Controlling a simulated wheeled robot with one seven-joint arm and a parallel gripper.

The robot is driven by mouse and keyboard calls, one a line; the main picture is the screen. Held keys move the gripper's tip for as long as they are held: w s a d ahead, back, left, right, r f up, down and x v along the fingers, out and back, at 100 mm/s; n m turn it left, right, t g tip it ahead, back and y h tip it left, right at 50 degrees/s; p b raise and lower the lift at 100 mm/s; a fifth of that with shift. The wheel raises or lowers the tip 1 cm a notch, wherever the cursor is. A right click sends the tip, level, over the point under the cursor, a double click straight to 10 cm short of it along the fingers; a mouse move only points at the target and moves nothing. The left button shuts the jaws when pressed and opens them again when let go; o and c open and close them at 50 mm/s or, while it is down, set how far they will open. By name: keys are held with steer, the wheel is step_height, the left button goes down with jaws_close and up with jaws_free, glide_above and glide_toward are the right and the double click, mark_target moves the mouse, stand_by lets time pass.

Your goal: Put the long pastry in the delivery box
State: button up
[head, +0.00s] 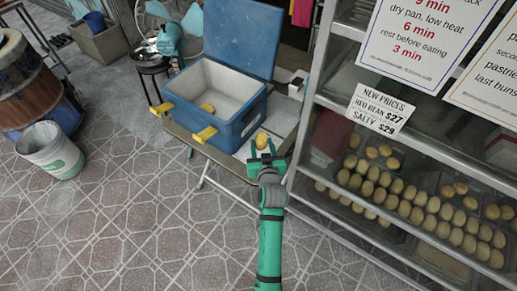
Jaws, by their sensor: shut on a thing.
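The blue delivery box (236,119) stands open on a small folding table, with its lid raised at the back and a pale interior. One golden, oval pastry (207,107) lies inside on the box floor. My gripper (264,152) is at the box's front right corner, outside the box as seen here. It is shut on a golden pastry (261,140), which shows beyond the fingers. The fingers partly hide this pastry, so I cannot tell its full length.
A glass display rack (400,148) with trays of several pastries stands close on the right. A white bucket (50,149) and a barrel (30,80) stand at left. The tiled floor in front is clear.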

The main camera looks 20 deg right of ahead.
mark_target(258, 152)
steer(key=w+f, duration=0.3)
steer(key=shift+w+a+f, duration=0.1)
steer(key=shift+a+f, duration=0.1)
steer(key=shift+f, duration=1.6)
steer(key=shift+f, duration=0.1)
steer(key=o, duration=1)
steer(key=shift+o, duration=0.2)
